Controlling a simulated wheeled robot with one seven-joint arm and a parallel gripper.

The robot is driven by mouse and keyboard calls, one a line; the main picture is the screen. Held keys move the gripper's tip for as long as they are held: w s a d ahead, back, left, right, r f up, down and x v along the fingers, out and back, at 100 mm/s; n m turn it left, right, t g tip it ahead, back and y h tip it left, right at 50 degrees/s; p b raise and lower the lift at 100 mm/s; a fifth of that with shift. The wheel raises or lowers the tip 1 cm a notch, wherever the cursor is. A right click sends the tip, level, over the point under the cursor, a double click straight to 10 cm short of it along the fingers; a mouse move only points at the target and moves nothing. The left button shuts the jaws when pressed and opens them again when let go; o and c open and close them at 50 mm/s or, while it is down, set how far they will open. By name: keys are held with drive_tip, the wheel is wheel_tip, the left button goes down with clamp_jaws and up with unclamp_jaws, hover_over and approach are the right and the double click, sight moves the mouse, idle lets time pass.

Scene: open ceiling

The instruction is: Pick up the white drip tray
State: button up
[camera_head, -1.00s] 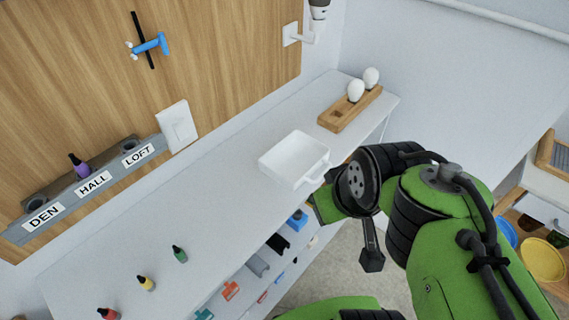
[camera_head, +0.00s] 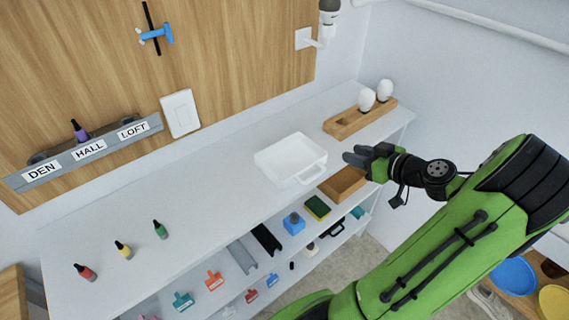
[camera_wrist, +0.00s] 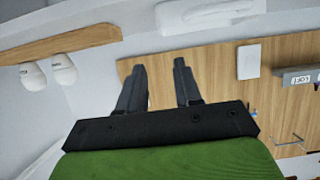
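The white drip tray (camera_head: 291,158) lies flat on the white counter, with a loop handle on its front right side. It also shows at the top edge of the wrist view (camera_wrist: 212,14), partly cut off. My gripper (camera_head: 352,157) is just right of the tray, near its handle side, and apart from it as far as I can tell. In the wrist view the two dark fingers (camera_wrist: 160,68) are spread with nothing between them.
A wooden holder (camera_head: 360,117) with two white bulbs stands behind my gripper. A wooden box (camera_head: 343,184) lies below it. A shelf below holds several tools.

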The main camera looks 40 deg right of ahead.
drive_tip(key=x, duration=1.3)
drive_tip(key=shift+w+a+f+b, duration=0.15)
drive_tip(key=shift+f+b, duration=0.15)
drive_tip(key=shift+b, duration=0.1)
clamp_jaws()
